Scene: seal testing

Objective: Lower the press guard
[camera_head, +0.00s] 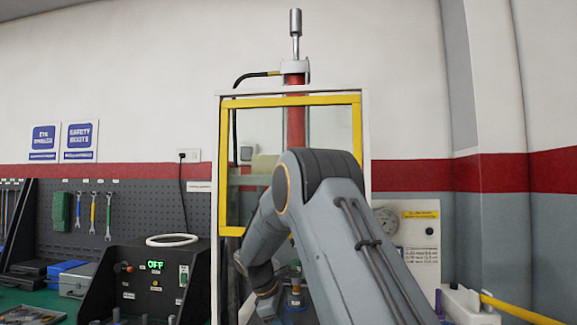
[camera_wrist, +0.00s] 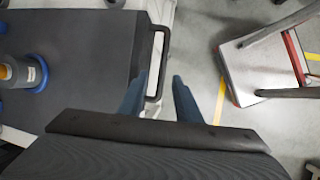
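The press guard (camera_head: 290,101) is a yellow frame with a clear pane, standing in the upper part of the press's white frame (camera_head: 367,150). My arm covers its lower right part. In the head view my gripper hangs low before the press, mostly hidden by the arm.
A control box (camera_head: 150,278) reading OFF stands left of the press. Tools hang on a dark pegboard (camera_head: 145,215). A gauge (camera_head: 386,221) is at the right. In the wrist view, a cylinder with a blue ring (camera_wrist: 22,72) sits on the plate, and floor shows at right.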

